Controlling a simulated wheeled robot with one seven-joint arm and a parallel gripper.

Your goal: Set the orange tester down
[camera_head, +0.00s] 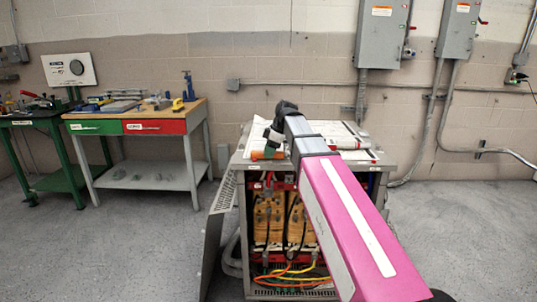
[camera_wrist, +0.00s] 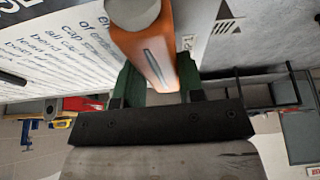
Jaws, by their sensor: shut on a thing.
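The orange tester (camera_wrist: 148,52) has a pale grey end and a dark slot along its side. It lies between the green fingers of my gripper (camera_wrist: 157,84) in the wrist view, and the gripper is shut on it. In the head view the tester (camera_head: 258,155) shows as a small orange piece at the front left of the grey cabinet's top (camera_head: 240,160). My gripper (camera_head: 273,148) is over that corner, partly hidden by my wrist. The printed white surface lies behind the tester in the wrist view. I cannot tell whether the tester touches the top.
A red-and-white cylinder (camera_head: 347,143) lies on the cabinet top, right of my arm. The cabinet's front is open, showing transformer coils (camera_head: 268,220) and coloured wires. A workbench (camera_head: 140,115) with tools stands farther left.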

